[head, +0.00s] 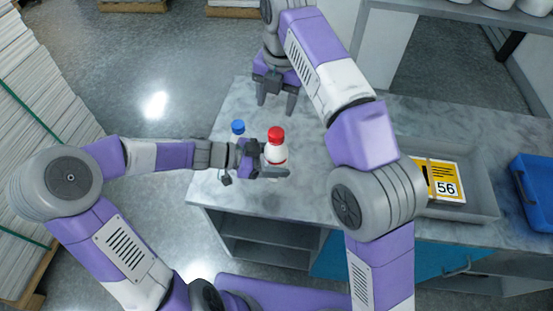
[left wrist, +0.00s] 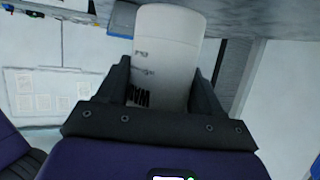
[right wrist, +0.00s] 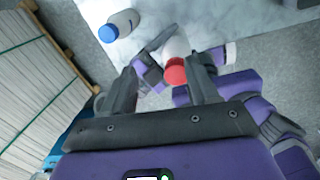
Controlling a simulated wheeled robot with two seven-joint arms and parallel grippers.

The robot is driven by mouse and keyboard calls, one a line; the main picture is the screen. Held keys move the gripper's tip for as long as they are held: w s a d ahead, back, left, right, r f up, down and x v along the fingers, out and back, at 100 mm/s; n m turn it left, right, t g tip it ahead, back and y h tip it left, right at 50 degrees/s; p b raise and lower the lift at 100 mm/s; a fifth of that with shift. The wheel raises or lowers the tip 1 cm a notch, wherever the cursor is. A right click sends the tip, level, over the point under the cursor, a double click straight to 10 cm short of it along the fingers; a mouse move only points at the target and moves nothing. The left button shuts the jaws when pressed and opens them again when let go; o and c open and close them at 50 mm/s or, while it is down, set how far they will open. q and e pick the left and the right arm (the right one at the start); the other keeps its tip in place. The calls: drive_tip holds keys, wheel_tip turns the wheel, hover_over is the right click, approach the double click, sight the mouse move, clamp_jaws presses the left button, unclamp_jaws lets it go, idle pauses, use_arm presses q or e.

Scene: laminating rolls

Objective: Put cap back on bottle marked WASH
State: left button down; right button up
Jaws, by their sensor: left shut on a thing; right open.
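A white bottle (head: 276,153) has a red cap (head: 275,133) on its top. My left gripper (head: 275,172) is shut around this bottle, above the table. In the left wrist view the bottle (left wrist: 168,50) is between the fingers, with dark lettering starting "WA" upside down and partly hidden; its cap does not show there. My right gripper (head: 276,98) is open and empty, beyond the bottle. In the right wrist view the red cap (right wrist: 175,72) shows between and beyond the right fingers.
A second bottle with a blue cap (head: 238,127) stands on the grey marbled table (head: 330,190), left of the held bottle and partly hidden by my left gripper. A grey tray (head: 480,205) holds a yellow card (head: 440,178) marked 56. A blue bin (head: 535,190) is at the far right.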

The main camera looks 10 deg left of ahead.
sight(276, 132)
drive_tip(key=s+r, duration=0.1)
drive_tip(key=s+n, duration=0.1)
drive_tip(key=s+r+n+h, duration=0.1)
drive_tip(key=shift+s+d+r+g, duration=0.3)
drive_tip(key=shift+r, duration=0.05)
drive_tip(key=shift+f, duration=4)
